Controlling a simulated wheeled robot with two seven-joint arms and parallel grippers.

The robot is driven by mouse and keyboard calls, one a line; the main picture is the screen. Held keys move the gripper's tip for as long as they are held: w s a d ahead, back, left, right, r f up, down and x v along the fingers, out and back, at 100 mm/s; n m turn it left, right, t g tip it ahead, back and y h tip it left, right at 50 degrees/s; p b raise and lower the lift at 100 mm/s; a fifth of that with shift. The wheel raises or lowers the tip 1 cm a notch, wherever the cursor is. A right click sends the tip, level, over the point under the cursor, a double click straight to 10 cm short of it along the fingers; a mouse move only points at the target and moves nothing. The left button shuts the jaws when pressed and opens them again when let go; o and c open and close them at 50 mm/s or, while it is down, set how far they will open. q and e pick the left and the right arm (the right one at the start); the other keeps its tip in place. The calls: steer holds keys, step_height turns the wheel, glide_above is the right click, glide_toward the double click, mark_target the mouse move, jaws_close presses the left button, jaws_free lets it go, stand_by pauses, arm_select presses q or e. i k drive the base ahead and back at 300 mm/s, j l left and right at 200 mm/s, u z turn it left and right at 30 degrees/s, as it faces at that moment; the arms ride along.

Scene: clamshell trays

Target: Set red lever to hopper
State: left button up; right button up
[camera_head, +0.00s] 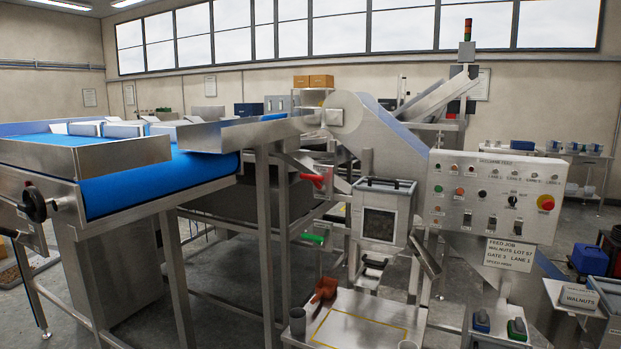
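The red lever (315,181) shows as a red handle on the metal frame, left of the hopper-like box. A green lever (313,239) is below it on the same frame. The steel box with a dark window (380,224) stands right of both levers, below the sloping chute (392,135). Any position labels by the red lever are too small to read. Neither of my grippers is in view.
A control panel (470,222) with buttons and knobs is on the right, with a feed job sign (510,255) under it. A blue conveyor (140,182) fills the left. A tray table (345,325) with an orange scoop (324,290) stands in front.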

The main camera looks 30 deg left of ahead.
mark_target(321, 189)
steer(key=i+j, duration=0.2)
steer(key=i, duration=0.3)
steer(key=i+j, duration=0.2)
steer(key=i, duration=0.3)
steer(key=i+j+u, duration=0.1)
steer(key=i+j, duration=0.15)
steer(key=i, duration=0.25)
steer(key=i+j, duration=0.15)
steer(key=i, duration=0.35)
